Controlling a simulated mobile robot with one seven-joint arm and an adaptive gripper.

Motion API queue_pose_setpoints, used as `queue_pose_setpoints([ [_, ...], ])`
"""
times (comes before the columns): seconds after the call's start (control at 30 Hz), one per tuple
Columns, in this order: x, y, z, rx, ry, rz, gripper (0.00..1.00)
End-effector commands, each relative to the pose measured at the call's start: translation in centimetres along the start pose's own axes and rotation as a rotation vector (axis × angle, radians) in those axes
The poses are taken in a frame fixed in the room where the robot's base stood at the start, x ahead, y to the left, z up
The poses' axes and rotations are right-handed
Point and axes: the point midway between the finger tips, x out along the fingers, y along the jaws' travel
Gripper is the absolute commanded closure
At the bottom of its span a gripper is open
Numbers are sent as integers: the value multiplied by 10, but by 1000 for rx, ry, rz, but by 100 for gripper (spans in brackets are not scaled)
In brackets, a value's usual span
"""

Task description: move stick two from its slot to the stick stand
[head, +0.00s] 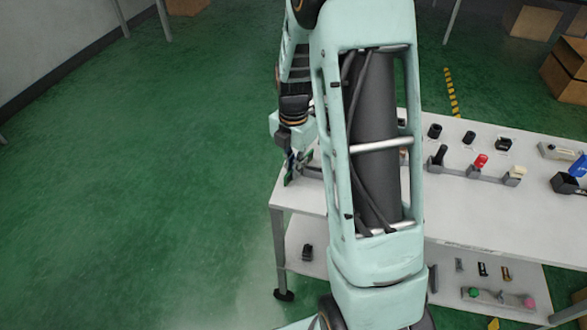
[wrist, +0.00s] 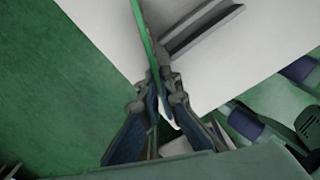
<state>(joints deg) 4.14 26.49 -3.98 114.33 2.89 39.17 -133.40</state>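My gripper (wrist: 160,88) is shut on a thin green stick (wrist: 144,32), which runs up out of the fingers in the wrist view. No number shows on the stick, so I cannot tell whether it is stick two. In the head view my gripper (head: 292,162) is at the left end of the white table, with a bit of green stick (head: 288,177) below it. A grey grooved bar (wrist: 203,28) lies on the white top beside the stick, apart from it. I cannot tell whether this bar is the slot or the stand. My arm hides much of the table's left part.
The white table (head: 470,205) carries lever fixtures with black, red (head: 481,161) and cream (head: 516,174) handles to the right. A lower shelf (head: 450,302) holds small parts. Green floor is free to the left. Cardboard boxes (head: 566,75) stand at the back right.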

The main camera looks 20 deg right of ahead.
Motion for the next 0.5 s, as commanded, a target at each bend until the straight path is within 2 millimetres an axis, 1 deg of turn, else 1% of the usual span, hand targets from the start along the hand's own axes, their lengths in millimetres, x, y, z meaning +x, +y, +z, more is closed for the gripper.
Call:
queue_pose_setpoints([
  [0.03,3,0,0,0,0,0,100],
  [0.07,2,0,0,0,0,0,93],
  [0.1,1,0,0,0,0,0,89],
  [0.2,1,0,0,0,0,0,78],
  [0.5,0,0,0,0,0,0,78],
])
